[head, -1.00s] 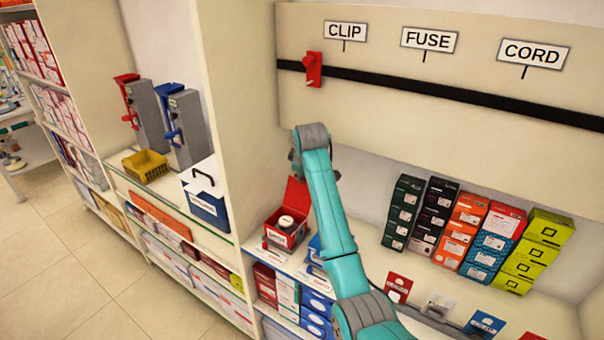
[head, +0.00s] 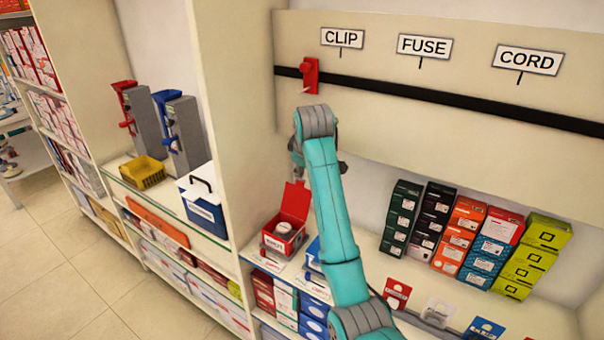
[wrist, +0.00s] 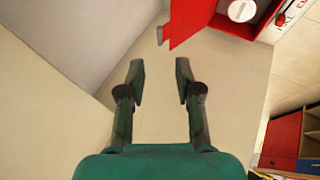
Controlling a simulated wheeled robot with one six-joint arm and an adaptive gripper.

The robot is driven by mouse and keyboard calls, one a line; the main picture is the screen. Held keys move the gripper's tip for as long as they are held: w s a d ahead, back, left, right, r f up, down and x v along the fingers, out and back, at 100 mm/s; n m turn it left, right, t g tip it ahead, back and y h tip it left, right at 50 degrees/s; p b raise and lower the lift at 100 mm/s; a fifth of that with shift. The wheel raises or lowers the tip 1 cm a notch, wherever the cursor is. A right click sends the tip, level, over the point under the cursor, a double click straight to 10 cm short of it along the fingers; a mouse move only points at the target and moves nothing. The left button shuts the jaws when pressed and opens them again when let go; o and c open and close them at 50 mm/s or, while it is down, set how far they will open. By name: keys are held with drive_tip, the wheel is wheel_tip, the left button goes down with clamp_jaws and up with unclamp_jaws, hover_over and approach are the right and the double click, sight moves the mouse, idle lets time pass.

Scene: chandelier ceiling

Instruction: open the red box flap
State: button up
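The red box (head: 283,238) stands on the shelf left of my arm, with its red flap (head: 296,202) raised upright at the back. A round pale item lies inside the box. In the wrist view the flap (wrist: 197,20) is at the top, and the box (wrist: 262,22) with the pale item shows beyond it at the top right. My gripper (wrist: 160,75) is open and empty, with its two fingers apart and the flap ahead of the fingertips, not touching. In the head view my gripper is mostly hidden behind the arm.
A blue box (head: 313,256) sits just right of the red box, partly behind my arm. A shelf divider (head: 225,110) stands to the left. A red clip (head: 310,75) hangs on the black rail above. Stacked coloured boxes (head: 402,215) fill the right side.

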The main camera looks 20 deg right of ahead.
drive_tip(key=shift+v, duration=1.15)
drive_tip(key=shift+f, duration=0.1)
